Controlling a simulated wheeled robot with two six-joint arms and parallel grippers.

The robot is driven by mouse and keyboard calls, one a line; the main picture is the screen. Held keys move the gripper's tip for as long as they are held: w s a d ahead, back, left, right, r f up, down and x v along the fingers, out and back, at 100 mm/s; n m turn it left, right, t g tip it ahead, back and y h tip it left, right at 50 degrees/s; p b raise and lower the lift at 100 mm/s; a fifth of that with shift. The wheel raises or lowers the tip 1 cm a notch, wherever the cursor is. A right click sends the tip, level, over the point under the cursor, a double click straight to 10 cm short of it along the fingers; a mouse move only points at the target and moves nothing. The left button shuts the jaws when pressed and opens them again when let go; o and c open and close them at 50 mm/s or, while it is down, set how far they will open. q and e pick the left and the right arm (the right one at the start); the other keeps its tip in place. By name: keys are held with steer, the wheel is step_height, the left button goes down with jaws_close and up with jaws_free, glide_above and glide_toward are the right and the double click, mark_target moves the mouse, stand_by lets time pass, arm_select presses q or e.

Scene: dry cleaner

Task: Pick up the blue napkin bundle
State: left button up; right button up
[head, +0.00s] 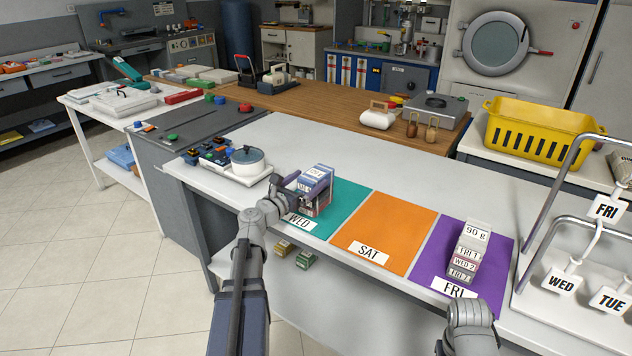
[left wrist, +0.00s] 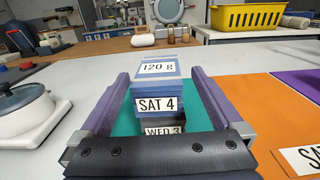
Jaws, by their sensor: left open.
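A blue napkin bundle (left wrist: 157,103) labelled SAT 4, with 120 g on its top face, lies on a stack over the teal WED mat (head: 348,202). A bundle labelled WED 3 (left wrist: 164,130) is beneath it. The stack's blue top (head: 317,173) also shows in the head view. My left gripper (head: 302,192) is open at the stack; in the left wrist view its purple fingers stand on either side of the blue bundle, with visible gaps. The lower stack is partly hidden by the gripper. Part of my right arm shows at bottom right; its gripper is not visible.
An orange SAT mat (head: 386,230) lies beside the teal one, then a purple FRI mat (head: 425,268) with another stack (head: 467,250). A lidded pot (head: 248,161) stands left of my gripper. A metal rack with hanging tags (head: 562,283) is at right.

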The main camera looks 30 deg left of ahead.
mark_target(316, 173)
arm_select(q)
steer(key=w, duration=0.4)
steer(key=shift+w+d+f, duration=0.1)
steer(key=shift+w+f, duration=0.2)
steer(key=shift+w, duration=0.1)
steer(key=c, duration=1.3)
steer(key=shift+c, duration=0.2)
steer(key=shift+r, duration=0.1)
step_height(316, 173, up, 10)
steer(key=p, duration=0.9)
steer(key=shift+p, duration=0.35)
